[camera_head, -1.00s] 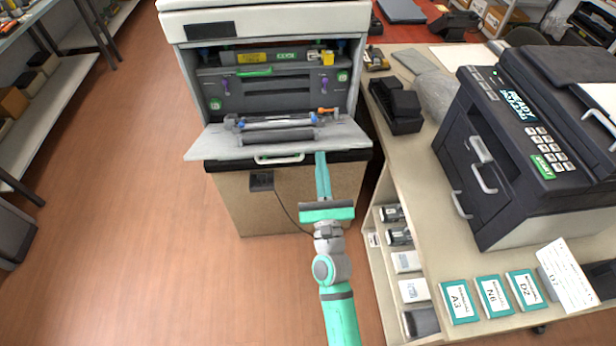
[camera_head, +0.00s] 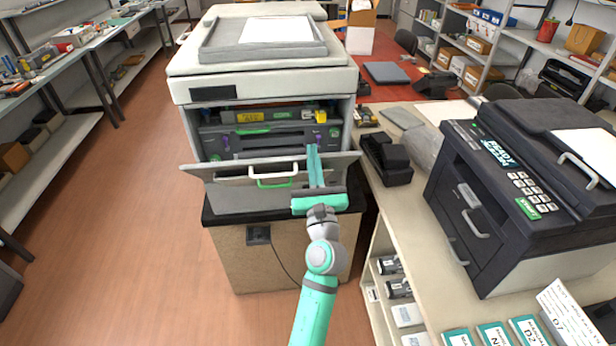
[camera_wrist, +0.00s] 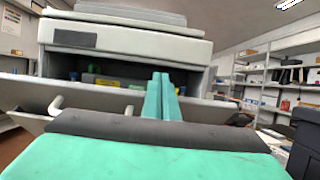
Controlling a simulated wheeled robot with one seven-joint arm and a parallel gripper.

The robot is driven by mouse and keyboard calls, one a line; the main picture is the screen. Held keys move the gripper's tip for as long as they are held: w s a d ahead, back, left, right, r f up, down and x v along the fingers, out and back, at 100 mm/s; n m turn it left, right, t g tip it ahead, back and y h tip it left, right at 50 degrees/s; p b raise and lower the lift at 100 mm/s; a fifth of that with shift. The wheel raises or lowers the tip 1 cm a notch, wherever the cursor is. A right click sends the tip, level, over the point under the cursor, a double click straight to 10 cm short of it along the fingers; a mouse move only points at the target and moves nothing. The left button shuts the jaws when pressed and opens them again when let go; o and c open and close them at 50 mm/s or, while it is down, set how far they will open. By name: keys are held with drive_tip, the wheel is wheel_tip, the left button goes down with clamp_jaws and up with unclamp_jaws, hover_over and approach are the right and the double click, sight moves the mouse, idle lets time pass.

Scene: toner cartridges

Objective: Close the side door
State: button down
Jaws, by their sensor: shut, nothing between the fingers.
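The large white printer (camera_head: 265,72) stands on a dark-topped cabinet, its front bay open with the dark inner unit (camera_head: 245,138) showing. Its grey door (camera_head: 225,172) is hinged at the bottom and tilted partway up, covering the lower part of the bay.
A dark printer (camera_head: 500,180) stands on the bench at the right. A black holder (camera_head: 388,158) sits on the bench beside the white printer. Teal boxes (camera_head: 495,335) lie at the bench's front edge.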

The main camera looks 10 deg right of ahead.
drive_tip(key=shift+w+d+r, duration=0.2)
drive_tip(key=shift+w+r, duration=0.7)
drive_tip(key=shift+w, duration=0.2)
drive_tip(key=shift+w+r, duration=0.15)
drive_tip(key=shift+w, duration=0.25)
drive_tip(key=shift+a, duration=0.1)
